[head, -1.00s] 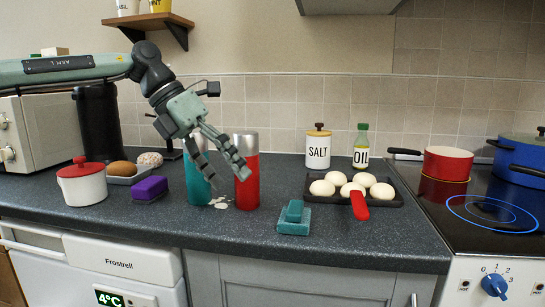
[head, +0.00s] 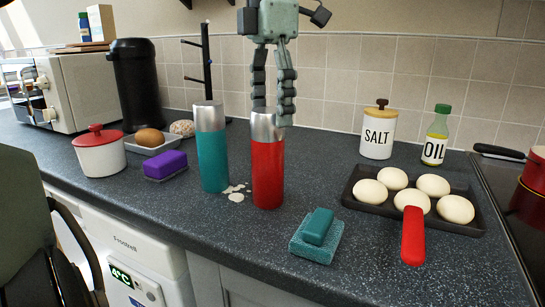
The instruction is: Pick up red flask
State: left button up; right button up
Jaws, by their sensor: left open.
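The red flask (head: 267,175) with a silver top stands upright on the dark counter in the head view. My left gripper (head: 273,112) points down over it, with its two fingers apart, one at each side of the silver top. I cannot tell whether the fingers touch the flask. A teal flask (head: 212,155) with a silver top stands upright just left of the red one. My right gripper does not show.
A purple sponge (head: 165,164) is at left. A teal sponge (head: 317,230) is at front right. A tray (head: 362,199) of white round items with a red-handled tool (head: 413,235) is further right. Free counter lies in front.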

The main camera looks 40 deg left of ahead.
aim_at(267, 135)
pick_arm(q)
jog(key=f, duration=0.5)
jog(key=shift+s+a+f, duration=0.15)
jog(key=shift+s+a, duration=0.05)
jog(key=shift+a, duration=0.05)
jog(key=shift+f, duration=0.1)
jog(key=c, duration=1.4)
jog(key=shift+c, duration=0.7)
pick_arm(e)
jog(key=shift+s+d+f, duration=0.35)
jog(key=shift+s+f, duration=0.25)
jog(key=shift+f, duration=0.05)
pick_arm(q)
jog(key=shift+r, duration=0.2)
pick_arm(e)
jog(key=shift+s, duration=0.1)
